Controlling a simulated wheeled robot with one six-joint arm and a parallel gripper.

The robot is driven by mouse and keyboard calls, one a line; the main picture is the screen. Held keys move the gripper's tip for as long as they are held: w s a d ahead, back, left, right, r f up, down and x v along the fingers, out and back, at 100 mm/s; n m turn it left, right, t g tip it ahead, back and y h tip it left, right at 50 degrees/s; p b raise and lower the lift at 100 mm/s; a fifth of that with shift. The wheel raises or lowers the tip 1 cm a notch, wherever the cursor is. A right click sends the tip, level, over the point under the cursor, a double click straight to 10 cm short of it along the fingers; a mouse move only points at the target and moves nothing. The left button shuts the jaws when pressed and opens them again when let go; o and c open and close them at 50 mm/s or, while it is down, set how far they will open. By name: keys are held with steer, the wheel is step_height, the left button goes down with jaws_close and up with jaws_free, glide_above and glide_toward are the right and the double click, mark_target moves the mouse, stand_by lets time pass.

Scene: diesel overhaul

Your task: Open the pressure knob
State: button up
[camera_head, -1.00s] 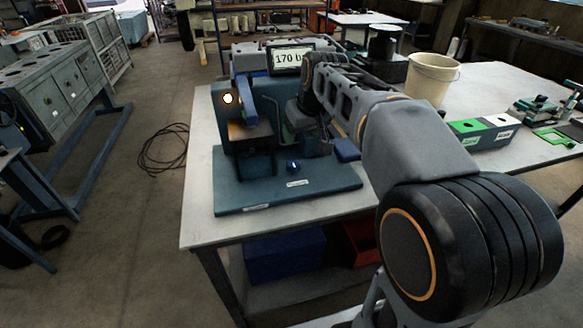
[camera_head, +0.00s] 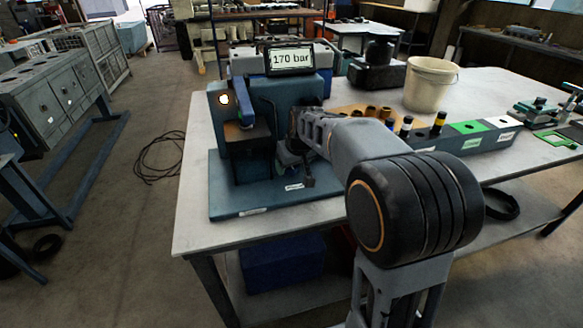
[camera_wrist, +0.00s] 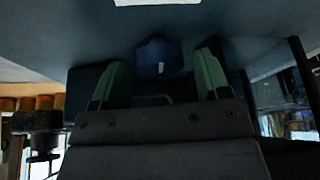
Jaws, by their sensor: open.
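The pressure knob (camera_wrist: 160,54) is a small dark blue faceted knob with a white mark, seen in the wrist view on the base of the test stand. My gripper (camera_wrist: 161,70) is open, with one green finger to each side of the knob. Gaps show between knob and fingers, and I see no contact. In the head view my arm and gripper (camera_head: 300,172) hide the knob. The blue-green test stand (camera_head: 232,205) stands on the white table. Its display (camera_head: 292,59) reads 170 bar, and a lamp (camera_head: 224,99) glows on its left.
A block with green and white panels (camera_head: 490,135) and several dark cylinders (camera_head: 406,126) lies right of the stand. A cream bucket (camera_head: 430,85) stands behind it. The table's front left strip (camera_head: 200,235) is clear.

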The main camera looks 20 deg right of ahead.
steer(key=shift+w+f, duration=0.25)
steer(key=shift+f, duration=0.4)
steer(key=c, duration=0.9)
steer(key=shift+n+y+b, duration=0.3)
steer(key=shift+n+y, duration=0.3)
steer(key=shift+n, duration=0.9)
steer(key=o, duration=0.9)
steer(key=shift+m, duration=0.3)
